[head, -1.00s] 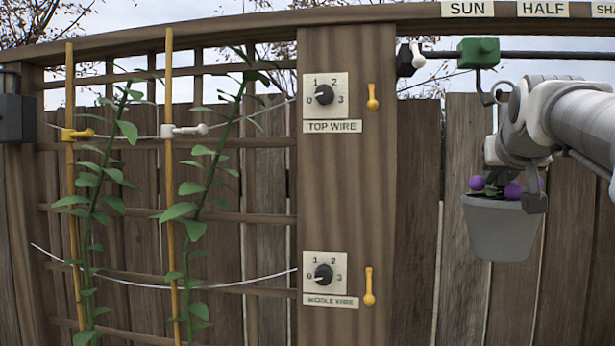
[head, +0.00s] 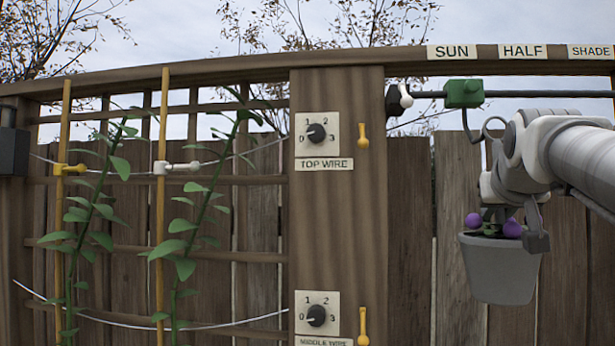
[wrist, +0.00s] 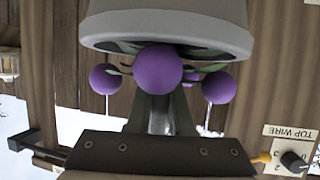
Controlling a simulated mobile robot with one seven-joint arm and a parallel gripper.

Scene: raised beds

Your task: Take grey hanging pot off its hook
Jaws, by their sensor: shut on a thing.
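The grey pot (head: 500,272) hangs upright below my gripper (head: 515,218), with round purple balls (head: 473,220) and some green at its rim. In the wrist view, which is upside down, the pot (wrist: 165,28) fills the top and my gripper (wrist: 160,112) reaches to its rim behind a purple ball. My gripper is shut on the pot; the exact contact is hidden. A dark hook (head: 468,128) hangs from the green block (head: 464,94) on the rail. A thin ring (head: 494,127) shows beside the hook's tip; I cannot tell whether they touch.
The dark rail (head: 545,94) runs under the SUN, HALF and SHADE labels. A wooden post (head: 340,220) with dials and yellow levers stands left of the pot. Two plants on yellow canes (head: 160,240) grow further left. A plank fence (head: 410,220) stands behind.

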